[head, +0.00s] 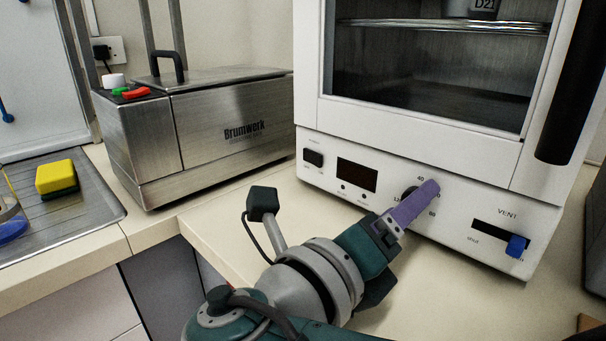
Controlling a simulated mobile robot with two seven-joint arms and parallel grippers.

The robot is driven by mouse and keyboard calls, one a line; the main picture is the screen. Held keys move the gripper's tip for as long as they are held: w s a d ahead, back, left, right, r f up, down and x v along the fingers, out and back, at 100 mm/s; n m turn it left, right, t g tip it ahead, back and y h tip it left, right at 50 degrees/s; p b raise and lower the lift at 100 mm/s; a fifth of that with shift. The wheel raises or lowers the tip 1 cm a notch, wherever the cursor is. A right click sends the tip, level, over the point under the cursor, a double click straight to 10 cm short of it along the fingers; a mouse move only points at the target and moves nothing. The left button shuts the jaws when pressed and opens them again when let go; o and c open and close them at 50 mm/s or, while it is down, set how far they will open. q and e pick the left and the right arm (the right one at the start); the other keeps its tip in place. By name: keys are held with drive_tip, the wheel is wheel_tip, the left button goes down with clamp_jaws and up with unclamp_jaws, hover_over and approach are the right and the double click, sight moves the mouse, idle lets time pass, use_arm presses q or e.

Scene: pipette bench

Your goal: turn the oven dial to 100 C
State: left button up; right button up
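The oven (312,115) is a white cabinet with a glass door, at the right of the head view. Its dark round dial (408,192) sits low on the front panel, mostly hidden behind my gripper. Printed marks around it include 40 at the top and 80 at the lower right; the dial's pointer and the 100 mark cannot be read. My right gripper (428,189), with purple fingers, reaches up from below, its tips at the dial. One finger hides the other, so its opening and any grip on the dial do not show. My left gripper is not in view.
The oven panel also has a dark display (357,175), a switch (313,158) and a blue vent slider (517,246). A steel Brumwerk bath (215,135) stands left of the oven. A yellow-green sponge (56,177) lies on the drainboard at far left. Counter before the oven is mostly clear.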

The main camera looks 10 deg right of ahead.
drive_tip(key=shift+a, duration=0.1)
clamp_jaws()
idle(0.4)
